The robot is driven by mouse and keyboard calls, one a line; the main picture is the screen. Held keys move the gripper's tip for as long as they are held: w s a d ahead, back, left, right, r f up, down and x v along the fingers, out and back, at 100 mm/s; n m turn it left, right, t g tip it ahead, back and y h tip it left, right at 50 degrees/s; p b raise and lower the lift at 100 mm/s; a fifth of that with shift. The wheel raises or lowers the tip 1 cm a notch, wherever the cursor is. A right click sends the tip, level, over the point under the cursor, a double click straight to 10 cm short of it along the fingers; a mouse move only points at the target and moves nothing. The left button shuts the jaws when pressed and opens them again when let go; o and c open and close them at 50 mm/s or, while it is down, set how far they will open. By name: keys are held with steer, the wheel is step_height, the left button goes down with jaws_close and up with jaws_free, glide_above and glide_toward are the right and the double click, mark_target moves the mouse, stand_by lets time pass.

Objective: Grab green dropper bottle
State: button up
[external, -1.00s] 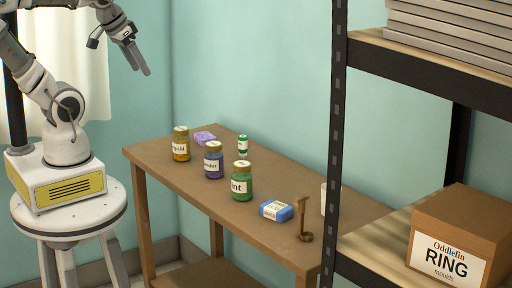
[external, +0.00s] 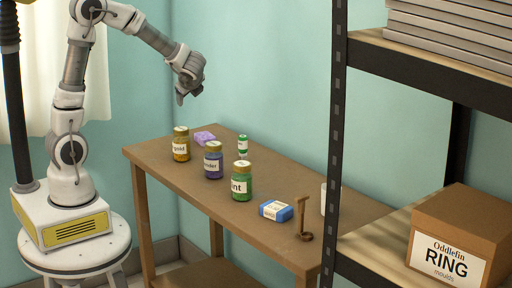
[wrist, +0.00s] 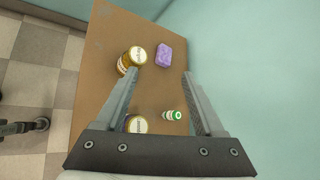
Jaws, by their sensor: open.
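In the wrist view the bottle (wrist: 173,115) lies low between the fingers, close to the right finger. My gripper (external: 181,98) is above the table's far left part, well over the jars. In the wrist view my gripper (wrist: 160,75) is open with nothing between its fingers at their height.
A gold jar (external: 181,146), a purple jar (external: 213,161) and a larger green jar (external: 241,182) stand in front of the bottle. A purple soap (external: 204,138) lies left of it. A blue box (external: 276,211) and brown stand (external: 304,222) are toward the right. A shelf post (external: 337,120) rises nearby.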

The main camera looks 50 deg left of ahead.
mark_target(242, 139)
steer(key=w+d+f+m+t+b, duration=0.1)
steer(key=w+f+m, duration=0.2)
steer(key=w+f, duration=0.1)
steer(key=w+d+f+m+t+b, duration=0.2)
steer(key=w+f+m, duration=0.2)
steer(key=w+f, duration=0.1)
steer(key=w+d+f+m+t+b, duration=0.1)
steer(key=w+d+f+m+b, duration=0.1)
steer(key=w+f+m, duration=0.2)
steer(key=shift+w+d+f+t, duration=0.15)
steer(key=shift+w+f, duration=0.2)
steer(key=shift+f, duration=0.3)
steer(key=shift+w+d+f+t, duration=0.15)
steer(key=shift+w+f, duration=0.15)
steer(key=shift+f, duration=0.3)
steer(key=shift+w+a+f, duration=0.35)
steer(key=shift+w, duration=0.15)
steer(key=b+x, duration=0.1)
steer(key=x, duration=0.5)
steer(key=shift+w+a, duration=0.1)
steer(key=shift+w, duration=0.05)
jaws_close()
